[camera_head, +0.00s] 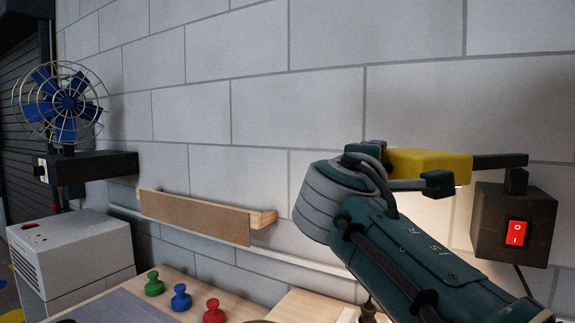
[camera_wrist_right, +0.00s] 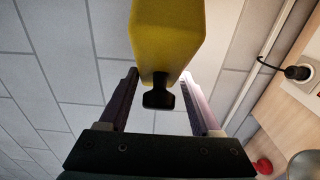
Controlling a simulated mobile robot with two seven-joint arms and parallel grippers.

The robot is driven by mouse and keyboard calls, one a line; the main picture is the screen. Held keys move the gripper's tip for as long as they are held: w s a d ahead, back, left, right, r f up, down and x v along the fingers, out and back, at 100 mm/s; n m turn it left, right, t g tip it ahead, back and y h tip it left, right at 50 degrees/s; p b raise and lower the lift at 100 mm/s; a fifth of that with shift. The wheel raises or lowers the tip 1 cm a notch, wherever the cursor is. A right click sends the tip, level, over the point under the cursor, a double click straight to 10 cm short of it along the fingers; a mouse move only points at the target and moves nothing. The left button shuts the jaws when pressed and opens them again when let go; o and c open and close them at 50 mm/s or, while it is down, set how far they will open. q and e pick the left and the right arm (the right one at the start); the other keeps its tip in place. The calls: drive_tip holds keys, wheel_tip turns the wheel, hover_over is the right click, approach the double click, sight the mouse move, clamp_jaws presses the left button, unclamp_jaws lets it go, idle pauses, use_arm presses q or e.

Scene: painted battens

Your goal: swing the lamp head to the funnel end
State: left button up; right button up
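The yellow lamp head (camera_head: 432,166) hangs on a black arm (camera_head: 498,161) from a dark wall box with a red switch (camera_head: 517,233). The head lies level, and light falls on the wall below it. My right gripper (camera_head: 406,167) is at its left end. In the right wrist view, the fingers of the gripper (camera_wrist_right: 161,95) are apart on either side of the yellow head (camera_wrist_right: 166,38) and its black end knob (camera_wrist_right: 158,98). Gaps show beside the knob; whether a finger touches the head is unclear. My left gripper is not in view. I cannot identify a funnel.
A wooden ledge (camera_head: 195,217) is fixed on the block wall at centre. A blue fan (camera_head: 66,103) and a grey cabinet (camera_head: 75,249) stand at left. Green (camera_head: 154,284), blue (camera_head: 181,298) and red (camera_head: 214,312) knobs stand on the bench. Wall left of the lamp is clear above the ledge.

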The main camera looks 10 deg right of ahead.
drive_tip(key=p+v, duration=0.2)
drive_tip(key=v, duration=0.8)
drive_tip(key=shift+p, duration=0.3)
